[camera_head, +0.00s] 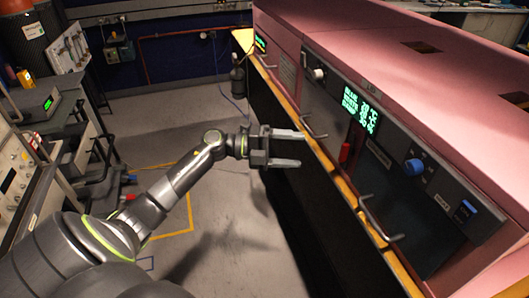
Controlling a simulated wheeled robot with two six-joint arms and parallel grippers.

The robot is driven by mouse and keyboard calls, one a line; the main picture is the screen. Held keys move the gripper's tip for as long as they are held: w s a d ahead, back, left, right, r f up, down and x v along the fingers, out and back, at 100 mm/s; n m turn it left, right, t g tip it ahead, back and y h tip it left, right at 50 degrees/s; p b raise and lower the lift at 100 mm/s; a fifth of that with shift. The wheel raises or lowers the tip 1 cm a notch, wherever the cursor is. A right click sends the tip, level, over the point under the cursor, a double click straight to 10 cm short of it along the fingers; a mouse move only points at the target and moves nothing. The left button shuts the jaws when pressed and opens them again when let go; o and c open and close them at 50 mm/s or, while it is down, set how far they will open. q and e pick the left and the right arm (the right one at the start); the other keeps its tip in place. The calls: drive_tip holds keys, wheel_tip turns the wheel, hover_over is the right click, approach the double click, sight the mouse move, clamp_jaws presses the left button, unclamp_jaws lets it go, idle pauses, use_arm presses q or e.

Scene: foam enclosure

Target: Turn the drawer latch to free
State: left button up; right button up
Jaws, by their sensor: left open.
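A pink enclosure (400,78) with a dark front panel (390,140) runs along the right of the head view. The panel carries a blue round knob (414,167), a red upright handle (345,152) and a small blue switch (465,210). I cannot tell which of these is the drawer latch. Silver bar handles stand out from the front, one near the middle (312,127) and one lower right (378,220). My left gripper (300,149) is open and empty in front of the panel, left of the red handle. Its fingers point right. My right gripper is out of view.
A wooden edge strip (345,190) runs along the enclosure front above a dark base. A green readout (360,108) glows on the panel. Benches with instruments (50,110) stand at the left.

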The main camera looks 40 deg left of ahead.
use_arm(q)
drive_tip(key=b+v, duration=0.1)
drive_tip(key=v, duration=0.5)
drive_tip(key=shift+s+a, duration=0.2)
drive_tip(key=shift+a, duration=0.15)
